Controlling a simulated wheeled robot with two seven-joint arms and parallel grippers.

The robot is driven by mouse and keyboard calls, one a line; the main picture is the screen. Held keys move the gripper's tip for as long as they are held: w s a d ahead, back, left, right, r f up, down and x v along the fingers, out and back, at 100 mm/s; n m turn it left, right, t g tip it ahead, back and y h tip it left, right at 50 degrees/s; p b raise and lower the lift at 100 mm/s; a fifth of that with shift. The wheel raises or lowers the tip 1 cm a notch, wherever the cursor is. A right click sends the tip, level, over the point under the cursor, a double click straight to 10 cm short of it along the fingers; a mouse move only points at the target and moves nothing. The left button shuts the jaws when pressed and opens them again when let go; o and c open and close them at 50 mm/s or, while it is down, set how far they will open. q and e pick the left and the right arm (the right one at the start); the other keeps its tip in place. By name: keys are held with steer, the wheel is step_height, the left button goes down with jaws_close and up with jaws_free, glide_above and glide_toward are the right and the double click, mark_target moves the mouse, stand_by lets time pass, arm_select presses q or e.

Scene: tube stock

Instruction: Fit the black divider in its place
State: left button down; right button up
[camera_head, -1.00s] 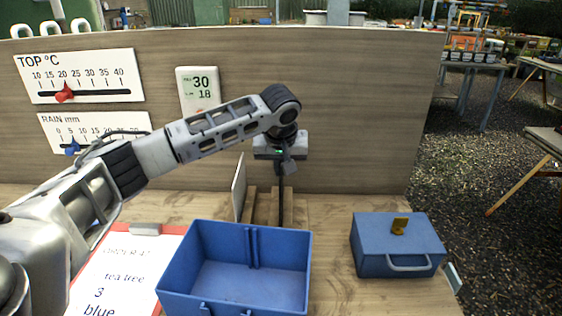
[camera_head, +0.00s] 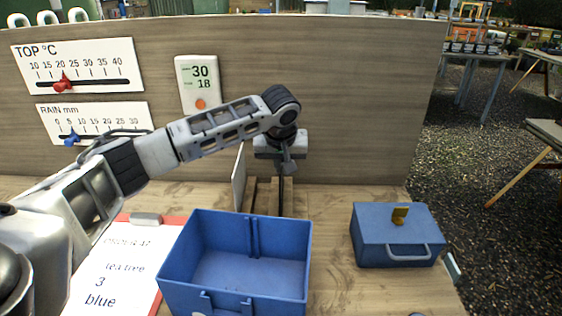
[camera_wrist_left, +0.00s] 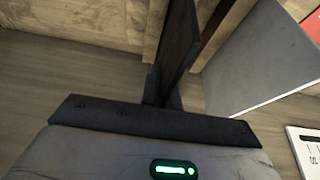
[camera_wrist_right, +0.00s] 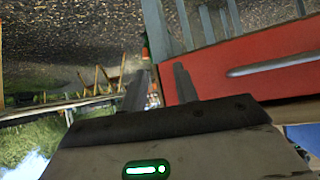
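The black divider (camera_wrist_left: 182,40) is a thin dark panel between the close-set fingers of my left gripper (camera_wrist_left: 163,92) in the left wrist view. In the head view the divider (camera_head: 281,195) shows nearly edge-on as a dark upright strip below the left gripper (camera_head: 282,172), behind the open blue box (camera_head: 172,262). The box is empty, with paired upright ribs (camera_head: 252,236) inside its far wall and matching ones at the near wall. My right gripper (camera_wrist_right: 160,88) is open and empty in the right wrist view.
Wooden strips (camera_head: 262,195) stand around the divider, with a pale panel (camera_head: 239,178) at their left. A closed blue case (camera_head: 395,237) stands at right. An order clipboard (camera_head: 125,265) lies at left. A wooden wall (camera_head: 350,110) closes off the back.

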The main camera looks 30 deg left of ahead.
arm_select(q)
steer(key=shift+f, duration=0.55)
steer(key=c, duration=1.6)
jaws_free()
steer(key=b+v, duration=0.1)
steer(key=v, duration=1.5)
steer(key=shift+d, duration=0.1)
steer(key=shift+f, duration=0.1)
